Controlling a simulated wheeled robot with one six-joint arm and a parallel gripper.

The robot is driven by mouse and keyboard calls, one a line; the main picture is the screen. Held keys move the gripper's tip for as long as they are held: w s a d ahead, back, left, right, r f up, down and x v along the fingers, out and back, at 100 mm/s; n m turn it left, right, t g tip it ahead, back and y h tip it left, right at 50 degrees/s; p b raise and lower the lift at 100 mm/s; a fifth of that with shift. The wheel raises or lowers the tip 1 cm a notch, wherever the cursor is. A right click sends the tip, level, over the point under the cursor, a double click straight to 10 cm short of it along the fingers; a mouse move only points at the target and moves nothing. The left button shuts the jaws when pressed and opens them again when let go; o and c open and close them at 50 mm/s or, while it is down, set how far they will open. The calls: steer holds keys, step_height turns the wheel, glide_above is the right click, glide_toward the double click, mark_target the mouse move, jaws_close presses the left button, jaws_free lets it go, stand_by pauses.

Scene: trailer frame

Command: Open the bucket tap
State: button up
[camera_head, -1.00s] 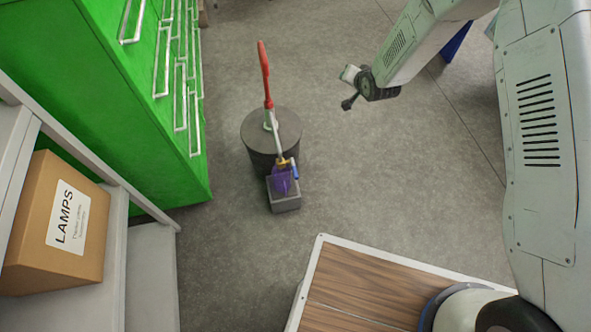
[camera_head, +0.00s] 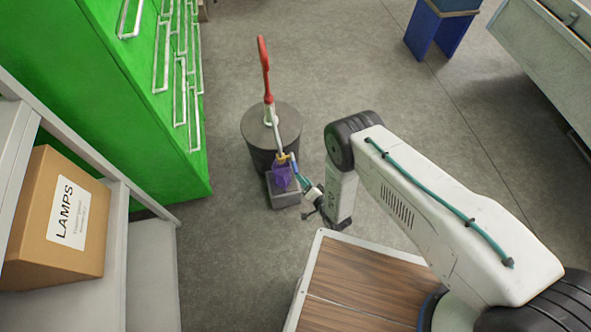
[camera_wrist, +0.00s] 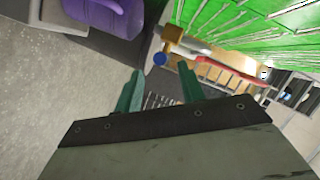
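A brass tap (camera_head: 283,158) sits on a pale upright pipe at the front of a dark round drum (camera_head: 258,128). It also shows in the wrist view (camera_wrist: 172,40), with a round blue handle end (camera_wrist: 159,60). A purple bucket (camera_head: 281,177) hangs or stands below the tap, over a grey block (camera_head: 284,198); I cannot tell which. It fills the upper left of the wrist view (camera_wrist: 108,16). My gripper (camera_head: 298,172) is just right of the tap and bucket. In the wrist view its green fingers (camera_wrist: 160,75) are apart and empty, with the blue handle end showing just beyond the gap.
A red lever (camera_head: 264,70) rises above the drum. A green cabinet (camera_head: 110,100) with white handles and a shelf with a LAMPS box (camera_head: 60,220) stand left. A wood-topped surface (camera_head: 350,285) is in front. Floor is clear behind and right of the drum.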

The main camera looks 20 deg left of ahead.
mark_target(295, 169)
steer(key=x, duration=0.7)
jaws_close()
